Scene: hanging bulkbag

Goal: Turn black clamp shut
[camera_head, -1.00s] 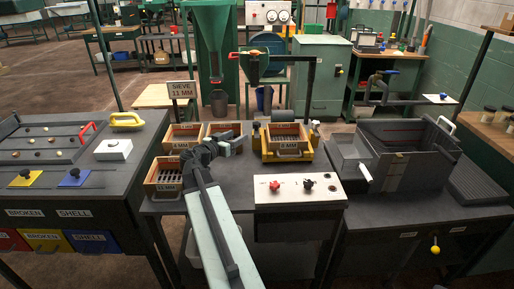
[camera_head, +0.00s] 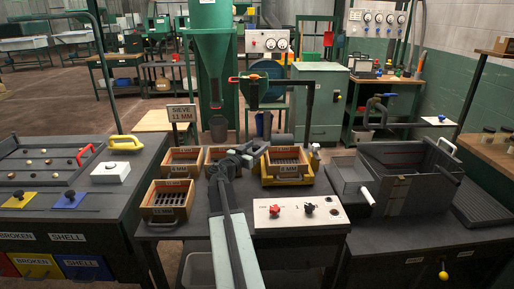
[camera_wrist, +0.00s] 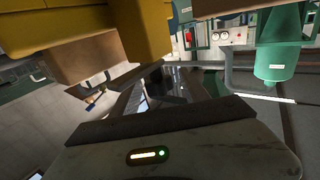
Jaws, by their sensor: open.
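My gripper (camera_head: 256,152) is open at the end of my raised arm, over the middle table. It is at the left side of the yellow sieve holder (camera_head: 290,181), which carries a wooden sieve box (camera_head: 286,158). I cannot pick out the black clamp for sure; my gripper and wrist cover the holder's left side. In the wrist view the yellow holder (camera_wrist: 140,25) and the wooden box (camera_wrist: 85,62) are close at the top. No clamp shows clearly between the jaws there, and I see no contact.
Several wooden sieve boxes, one of them (camera_head: 168,200) at the front left, stand beside my arm. A white control panel (camera_head: 298,215) with red and black knobs is at the front right. A grey open bin (camera_head: 400,180) stands on the right table.

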